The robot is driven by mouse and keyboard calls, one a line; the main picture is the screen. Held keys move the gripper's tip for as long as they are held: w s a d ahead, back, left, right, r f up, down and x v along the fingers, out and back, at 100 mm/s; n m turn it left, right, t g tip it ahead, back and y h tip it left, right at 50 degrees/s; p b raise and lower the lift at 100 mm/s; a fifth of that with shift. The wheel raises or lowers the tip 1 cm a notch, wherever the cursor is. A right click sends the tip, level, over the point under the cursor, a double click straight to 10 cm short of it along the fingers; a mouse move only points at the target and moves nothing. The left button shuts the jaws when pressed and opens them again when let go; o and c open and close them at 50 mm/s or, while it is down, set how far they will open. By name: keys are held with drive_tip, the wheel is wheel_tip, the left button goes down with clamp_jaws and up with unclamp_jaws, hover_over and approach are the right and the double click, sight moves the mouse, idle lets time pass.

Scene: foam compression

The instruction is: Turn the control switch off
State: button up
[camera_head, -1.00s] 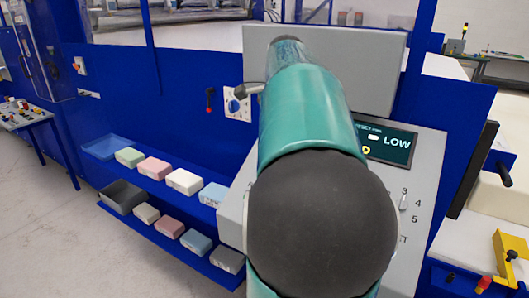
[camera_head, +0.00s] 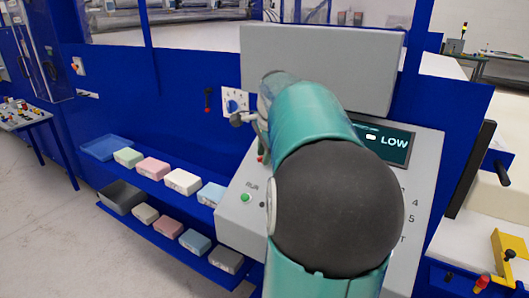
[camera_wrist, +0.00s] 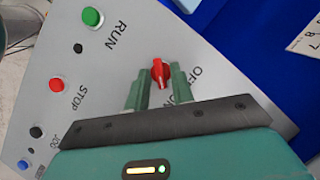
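The control switch is a red knob (camera_wrist: 160,73) on the sloped grey panel, beside the OFF and ON lettering in the wrist view. A small red spot at the panel's upper left in the head view looks like the same knob (camera_head: 260,159). My gripper (camera_wrist: 157,80) is open, with its two green fingers apart near the knob, one toward each side. The wrist view does not show clearly whether a finger touches it. In the head view my arm hides most of the gripper and the middle of the panel.
The panel has a green RUN button (camera_wrist: 92,17), a red STOP button (camera_wrist: 56,84) and a blue button (camera_wrist: 23,164). A display (camera_head: 385,143) reads LOW. Shelves at left hold foam blocks (camera_head: 183,181). A wall plate with a blue dial (camera_head: 233,104) is behind the panel.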

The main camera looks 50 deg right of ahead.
idle(0.3)
drive_tip(key=n, duration=0.1)
drive_tip(key=n+g, duration=0.1)
drive_tip(key=n, duration=0.1)
drive_tip(key=shift+w+r+n+g+y, duration=0.1)
drive_tip(key=shift+w+n+g+y, duration=0.15)
drive_tip(key=shift+n+g+y, duration=0.05)
drive_tip(key=n+g, duration=0.1)
drive_tip(key=n, duration=0.2)
drive_tip(key=shift+w+n+g, duration=0.2)
drive_tip(key=shift+n+g, duration=0.2)
drive_tip(key=n+g, duration=0.1)
drive_tip(key=n, duration=0.2)
drive_tip(key=shift+w+g, duration=0.1)
drive_tip(key=shift+g, duration=0.2)
drive_tip(key=shift+n+g+h, duration=0.5)
drive_tip(key=shift+n+g, duration=0.1)
drive_tip(key=shift+n, duration=1.2)
drive_tip(key=o, duration=0.7)
drive_tip(key=shift+c, duration=0.2)
